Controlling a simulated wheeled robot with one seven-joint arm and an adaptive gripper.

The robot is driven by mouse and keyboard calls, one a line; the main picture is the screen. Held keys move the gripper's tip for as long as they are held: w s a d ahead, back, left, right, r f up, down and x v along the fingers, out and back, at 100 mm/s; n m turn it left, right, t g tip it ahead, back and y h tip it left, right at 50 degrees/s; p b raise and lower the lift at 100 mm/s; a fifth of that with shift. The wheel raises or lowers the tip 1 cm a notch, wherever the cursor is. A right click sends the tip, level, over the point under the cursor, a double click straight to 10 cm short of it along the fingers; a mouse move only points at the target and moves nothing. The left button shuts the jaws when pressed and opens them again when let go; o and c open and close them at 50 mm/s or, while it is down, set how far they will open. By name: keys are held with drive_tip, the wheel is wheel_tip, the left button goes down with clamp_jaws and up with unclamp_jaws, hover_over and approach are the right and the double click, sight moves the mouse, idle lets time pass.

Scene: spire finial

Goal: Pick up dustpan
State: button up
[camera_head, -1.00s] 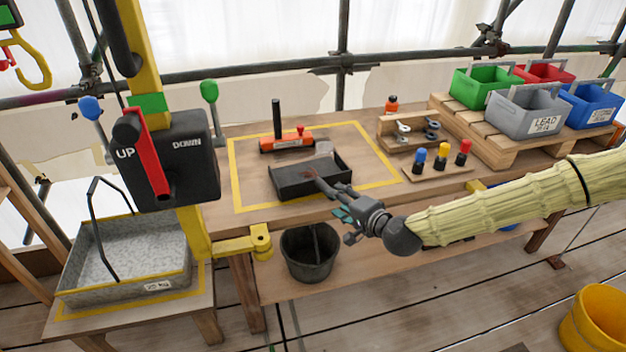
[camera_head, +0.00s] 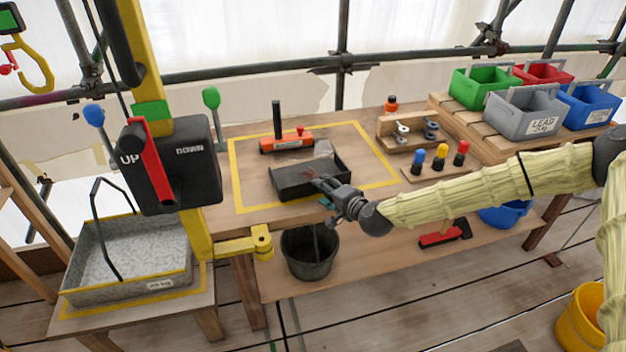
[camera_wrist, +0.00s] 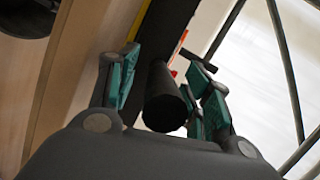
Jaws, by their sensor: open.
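The black dustpan (camera_head: 296,184) lies on the workbench inside a yellow outlined area. It is a shallow dark box. My gripper (camera_head: 326,196) is at its front right side. In the wrist view a black round handle (camera_wrist: 163,102), apparently the dustpan's, sits between the spread teal fingers of my gripper (camera_wrist: 165,88). The fingers are open, with gaps visible beside the handle. The dustpan's dark body (camera_wrist: 166,22) shows beyond it. In the head view my gripper hides the handle.
An orange-based tool with an upright black handle (camera_head: 277,120) stands behind the dustpan. A dark bucket (camera_head: 309,256) is below the bench edge. A control box (camera_head: 172,165) is on the left. Colored pegs and bins (camera_head: 526,112) are to the right.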

drive_tip(key=shift+c, duration=0.2)
clamp_jaws()
